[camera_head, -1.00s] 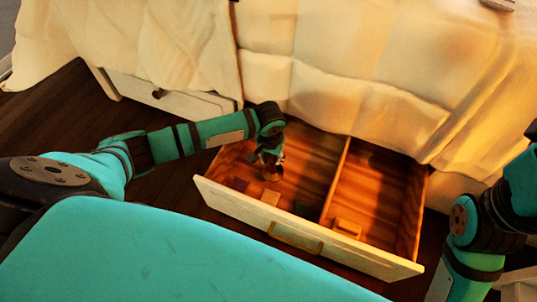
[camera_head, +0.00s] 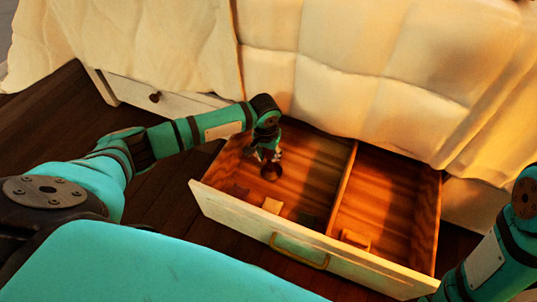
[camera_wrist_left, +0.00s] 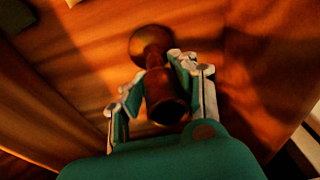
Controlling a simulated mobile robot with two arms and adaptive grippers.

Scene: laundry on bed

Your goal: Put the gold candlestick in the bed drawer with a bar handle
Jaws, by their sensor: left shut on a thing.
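The gold candlestick (camera_head: 271,172) looks dark brown-gold in this light. My left gripper (camera_head: 267,153) is shut on it, inside the left compartment of the open bed drawer (camera_head: 235,220). The drawer has a white front with a bar handle (camera_head: 300,251). In the left wrist view, the candlestick (camera_wrist_left: 157,79) lies between the fingers of my left gripper (camera_wrist_left: 158,85), its round base pointing away toward the wooden drawer floor. I cannot tell whether the base touches the floor. My right arm shows at the right edge; its gripper is out of view.
A divider (camera_head: 342,187) splits the drawer. A closed drawer with a round knob (camera_head: 155,97) is at the left. Bedding (camera_head: 340,80) hangs above the open drawer.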

